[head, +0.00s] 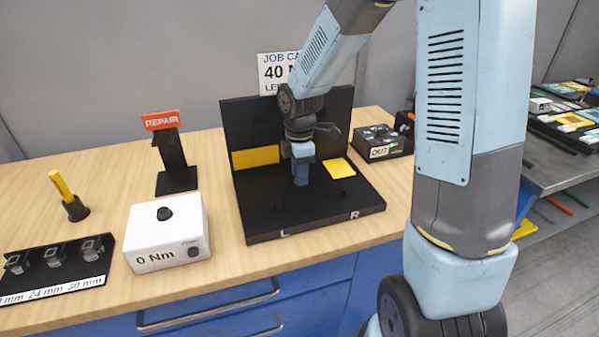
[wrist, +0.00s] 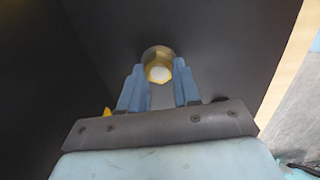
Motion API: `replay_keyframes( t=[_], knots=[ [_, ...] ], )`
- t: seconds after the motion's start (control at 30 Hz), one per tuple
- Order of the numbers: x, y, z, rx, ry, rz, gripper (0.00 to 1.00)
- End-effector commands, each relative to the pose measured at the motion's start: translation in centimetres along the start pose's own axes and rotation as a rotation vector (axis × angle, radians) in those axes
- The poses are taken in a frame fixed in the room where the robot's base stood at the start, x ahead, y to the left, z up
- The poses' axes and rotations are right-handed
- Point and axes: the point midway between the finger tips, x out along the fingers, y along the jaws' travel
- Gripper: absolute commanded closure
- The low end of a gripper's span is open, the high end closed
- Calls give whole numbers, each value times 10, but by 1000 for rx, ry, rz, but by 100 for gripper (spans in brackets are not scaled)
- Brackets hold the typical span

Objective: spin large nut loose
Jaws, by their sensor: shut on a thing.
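The large nut (wrist: 158,63) shows in the wrist view as a brass-coloured hex ring around a pale round centre, on a dark surface. My gripper (wrist: 160,84) has its two blue fingers on either side of the nut, shut on it. In the head view my gripper (head: 302,178) points straight down over the black fixture (head: 265,215), between the L and R marks. The nut is hidden behind the fingers in the head view.
A white box reading 0 Nm (head: 165,232), a socket rack (head: 55,265), a yellow-handled tool (head: 65,188) and a REPAIR stand (head: 172,150) are to the left. A black OUT box (head: 383,142) stands right of the fixture. The fixture's back wall (head: 240,125) rises close behind my gripper.

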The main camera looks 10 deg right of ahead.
Motion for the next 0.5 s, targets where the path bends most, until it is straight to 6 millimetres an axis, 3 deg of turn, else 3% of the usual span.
replay_keyframes(
  t=[0.23, 0.27, 0.5],
  knots=[
    [1, -1, 1, 2, -1, -3, 99],
    [1, -1, 1, 2, -1, -3, 66],
    [1, 0, 0, 2, 0, -2, 43]
  ],
)
